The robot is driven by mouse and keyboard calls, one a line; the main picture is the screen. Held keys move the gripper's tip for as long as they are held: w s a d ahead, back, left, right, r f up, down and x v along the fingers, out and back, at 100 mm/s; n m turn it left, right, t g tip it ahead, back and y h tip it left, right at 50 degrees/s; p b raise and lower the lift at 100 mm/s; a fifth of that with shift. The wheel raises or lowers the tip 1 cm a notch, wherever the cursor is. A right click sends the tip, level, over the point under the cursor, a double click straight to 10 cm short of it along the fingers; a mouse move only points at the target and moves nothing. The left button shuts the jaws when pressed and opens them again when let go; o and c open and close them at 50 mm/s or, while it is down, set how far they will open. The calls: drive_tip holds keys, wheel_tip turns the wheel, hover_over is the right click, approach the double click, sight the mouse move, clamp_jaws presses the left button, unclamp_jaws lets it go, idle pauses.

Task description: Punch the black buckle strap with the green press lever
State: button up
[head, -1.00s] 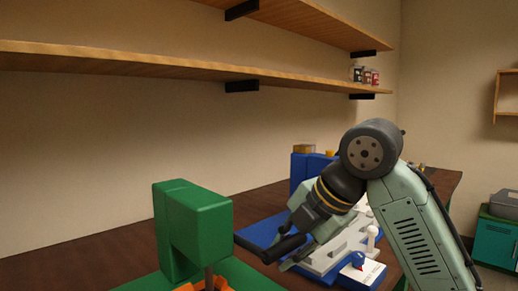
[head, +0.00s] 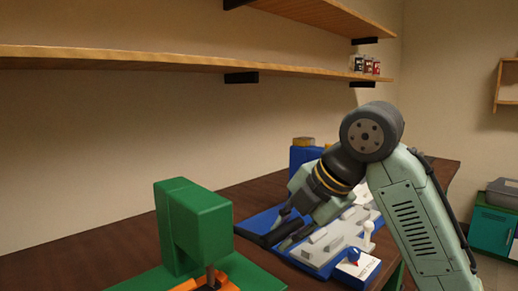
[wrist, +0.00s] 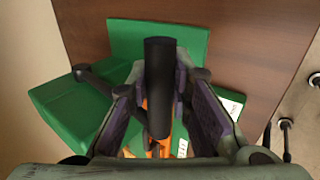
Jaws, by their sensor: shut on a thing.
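The green press (head: 205,225) stands at the lower left in the head view, with a grey ram above an orange part (head: 230,275) on its base. In the wrist view its green body (wrist: 65,115) and base lie below my gripper (wrist: 160,80). My gripper is shut on a black cylindrical grip (wrist: 158,65), seemingly the press lever's handle, with a dark rod beside it. In the head view my gripper (head: 277,233) is to the right of the press head. I cannot make out the black buckle strap; the grip and fingers hide part of the press base.
A blue box (head: 302,158) is farther back. Wooden shelves (head: 150,60) run along the wall.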

drive_tip(key=shift+w+a+r+p, duration=0.1)
drive_tip(key=shift+a+r+p, duration=0.05)
drive_tip(key=shift+r+p, duration=0.65)
drive_tip(key=shift+w+a+r+p, duration=0.1)
drive_tip(key=shift+a+r+p, duration=0.05)
drive_tip(key=shift+r+p, duration=0.65)
drive_tip(key=w+a+r+p, duration=0.4)
drive_tip(key=r+p, duration=0.5)
drive_tip(key=p, duration=0.1)
drive_tip(key=shift+w+r, duration=0.15)
drive_tip(key=shift+w, duration=0.15)
drive_tip(key=shift+o, duration=1)
drive_tip(key=shift+w+a+r, duration=0.15)
drive_tip(key=shift+o, duration=0.2)
drive_tip(key=o, duration=0.6)
drive_tip(key=shift+a, duration=0.2)
drive_tip(key=shift+o, duration=0.2)
drive_tip(key=shift+d, duration=0.1)
